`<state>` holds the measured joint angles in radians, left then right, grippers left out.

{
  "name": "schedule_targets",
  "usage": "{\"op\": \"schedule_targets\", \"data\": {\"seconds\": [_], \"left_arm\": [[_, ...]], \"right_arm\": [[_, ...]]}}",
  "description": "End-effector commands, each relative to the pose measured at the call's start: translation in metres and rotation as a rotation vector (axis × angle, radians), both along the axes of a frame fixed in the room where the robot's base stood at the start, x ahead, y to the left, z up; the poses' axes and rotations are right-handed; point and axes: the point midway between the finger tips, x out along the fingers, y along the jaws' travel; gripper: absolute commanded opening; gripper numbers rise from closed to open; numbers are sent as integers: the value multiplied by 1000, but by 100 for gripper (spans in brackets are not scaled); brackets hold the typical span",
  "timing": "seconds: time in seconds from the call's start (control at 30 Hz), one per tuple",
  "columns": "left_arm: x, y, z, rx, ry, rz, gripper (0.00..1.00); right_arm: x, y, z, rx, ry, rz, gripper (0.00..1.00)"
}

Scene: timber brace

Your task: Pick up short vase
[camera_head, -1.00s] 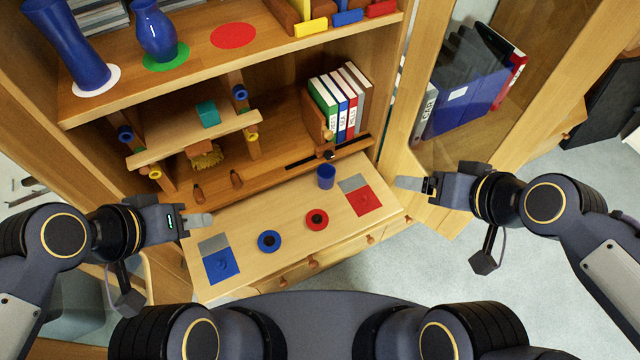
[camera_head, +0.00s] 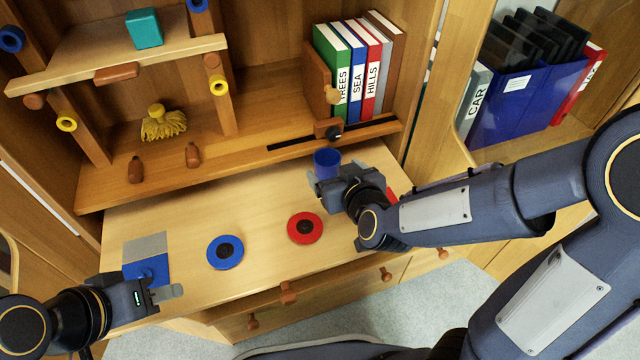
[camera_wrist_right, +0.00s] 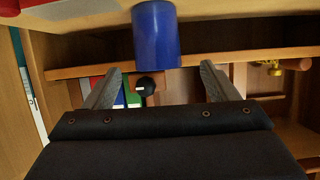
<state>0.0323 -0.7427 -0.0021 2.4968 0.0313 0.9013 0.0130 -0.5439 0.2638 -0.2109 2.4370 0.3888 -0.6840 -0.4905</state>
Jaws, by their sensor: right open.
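A short blue cylindrical vase (camera_head: 327,160) stands upright on the light wooden desktop, near its back edge. In the right wrist view the vase (camera_wrist_right: 156,35) is ahead of the fingers, in line with the gap between them. My right gripper (camera_head: 336,175) is open and just in front of the vase, partly covering its lower part in the head view. The right wrist view shows its two fingers (camera_wrist_right: 160,75) apart with nothing gripped. My left gripper (camera_head: 165,294) is at the desk's front left, beside the blue square, away from the vase; its jaw gap is not clear.
A blue disc (camera_head: 225,251) and a red disc (camera_head: 305,228) lie on the desktop (camera_head: 265,200). Upright books (camera_head: 360,75) and a sliding bookend (camera_head: 328,128) stand behind the vase. A small shelf (camera_head: 120,60) carries a teal block (camera_head: 144,28).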

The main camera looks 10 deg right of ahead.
Motion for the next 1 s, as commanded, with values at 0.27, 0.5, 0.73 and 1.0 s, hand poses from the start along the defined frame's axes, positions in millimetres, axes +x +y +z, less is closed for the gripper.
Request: {"op": "schedule_targets", "data": {"seconds": [0.27, 0.5, 0.73, 1.0], "left_arm": [[0, 0, -16, 0, -1, 0, 36], [0, 0, -37, 0, -1, 0, 36], [0, 0, -45, 0, 0, 0, 36], [0, 0, -44, 0, -1, 0, 36]], "right_arm": [[21, 4, -16, -15, -16, -4, 80], [50, 6, -33, -14, -16, -6, 80], [72, 11, -39, -14, -15, -4, 80], [72, 11, -38, -13, -14, -3, 76]]}}
